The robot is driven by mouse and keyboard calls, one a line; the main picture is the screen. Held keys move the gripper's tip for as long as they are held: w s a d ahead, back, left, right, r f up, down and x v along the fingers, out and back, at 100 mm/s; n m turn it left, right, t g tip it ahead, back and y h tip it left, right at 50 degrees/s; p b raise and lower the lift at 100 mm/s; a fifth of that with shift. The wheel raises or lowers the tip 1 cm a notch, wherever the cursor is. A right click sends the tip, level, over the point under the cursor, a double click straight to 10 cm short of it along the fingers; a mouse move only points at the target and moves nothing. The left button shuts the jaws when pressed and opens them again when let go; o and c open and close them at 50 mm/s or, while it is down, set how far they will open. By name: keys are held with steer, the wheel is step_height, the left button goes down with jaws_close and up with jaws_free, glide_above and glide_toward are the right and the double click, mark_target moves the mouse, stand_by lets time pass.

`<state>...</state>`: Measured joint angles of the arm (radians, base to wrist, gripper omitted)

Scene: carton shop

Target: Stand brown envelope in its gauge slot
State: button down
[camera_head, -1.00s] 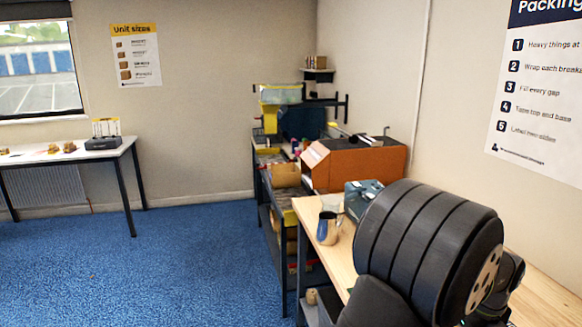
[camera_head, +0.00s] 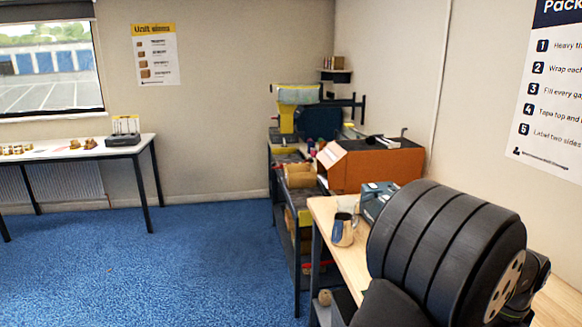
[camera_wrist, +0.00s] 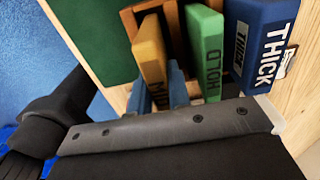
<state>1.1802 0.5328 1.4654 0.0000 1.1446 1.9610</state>
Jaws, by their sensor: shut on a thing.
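In the wrist view a mustard-yellow upright piece (camera_wrist: 150,48), lettered in part, stands left of a green upright piece (camera_wrist: 205,45). A blue block (camera_wrist: 262,30) lettered THICK is at the right. The head view shows only my dark arm.
A green panel (camera_wrist: 90,35) shows beside the wood. A white table (camera_head: 60,152) stands far left. Blue floor between is clear.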

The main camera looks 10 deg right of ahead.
steer(key=shift+r, duration=1.5)
steer(key=w+a+n, duration=0.3)
steer(key=w+a, duration=0.1)
steer(key=w, duration=0.2)
steer(key=w+d+m, duration=0.3)
steer(key=w+d, duration=0.7)
steer(key=d, duration=0.1)
steer(key=shift+r, duration=0.3)
steer(key=shift+f, duration=0.25)
stand_by(0.9)
steer(key=shift+f, duration=0.7)
steer(key=shift+f, duration=0.35)
steer(key=shift+f, duration=0.75)
